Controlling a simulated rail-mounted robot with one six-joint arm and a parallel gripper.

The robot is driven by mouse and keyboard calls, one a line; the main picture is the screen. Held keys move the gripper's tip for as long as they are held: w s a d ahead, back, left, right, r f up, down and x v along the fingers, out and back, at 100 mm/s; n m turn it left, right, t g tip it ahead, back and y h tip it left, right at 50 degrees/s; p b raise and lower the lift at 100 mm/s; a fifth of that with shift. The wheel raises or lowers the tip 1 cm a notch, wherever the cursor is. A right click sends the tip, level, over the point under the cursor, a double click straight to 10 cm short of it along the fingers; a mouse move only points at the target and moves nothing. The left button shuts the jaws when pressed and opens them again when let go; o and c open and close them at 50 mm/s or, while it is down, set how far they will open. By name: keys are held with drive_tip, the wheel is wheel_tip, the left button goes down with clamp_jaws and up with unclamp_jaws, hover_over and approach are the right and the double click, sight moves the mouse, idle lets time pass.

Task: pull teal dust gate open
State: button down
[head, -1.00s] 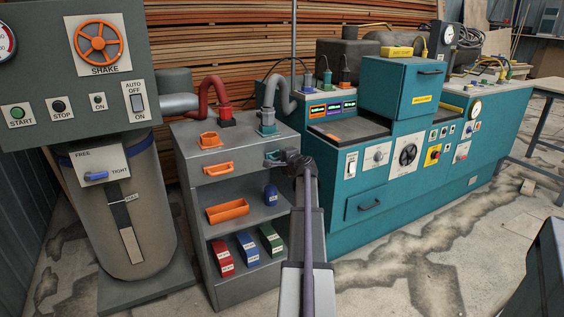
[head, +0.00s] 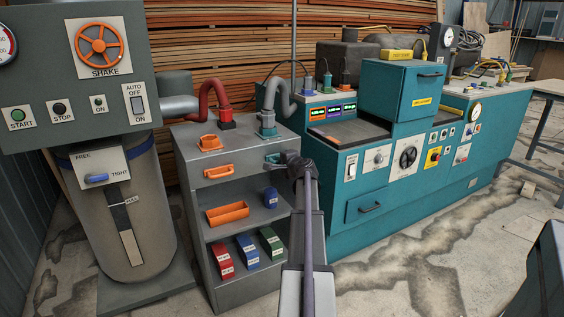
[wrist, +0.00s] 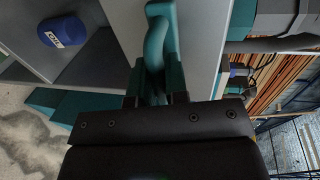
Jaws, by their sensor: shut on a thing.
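The teal dust gate shows as a small teal handle (head: 273,159) at the top right front of the grey cabinet, beside an orange handle. In the wrist view the teal handle (wrist: 158,40) is a curved bar on a grey panel, running up from between my fingers. My gripper (head: 287,158) is at the right end of this handle. In the wrist view my gripper (wrist: 157,98) is shut on the lower part of the handle. My wrist and fingers hide part of the handle. I cannot tell how far the gate is pulled out.
An orange handle (head: 218,172) sits left on the same cabinet (head: 200,262). Its shelves hold an orange tray (head: 227,213), a blue item (head: 271,197) and several coloured boxes. A grey hose (head: 268,107) rises above the teal gate. A teal machine (head: 340,245) stands close on the right.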

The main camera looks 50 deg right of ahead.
drive_tip(key=f+v, duration=0.1)
drive_tip(key=v, duration=0.5)
drive_tip(key=shift+s+a, duration=0.2)
drive_tip(key=shift+s, duration=0.25)
drive_tip(key=shift+f, duration=0.15)
drive_tip(key=c, duration=1.1)
unclamp_jaws()
drive_tip(key=p+v, duration=0.2)
drive_tip(key=v, duration=0.8)
drive_tip(key=shift+s+a, duration=0.2)
drive_tip(key=shift+s, duration=0.1)
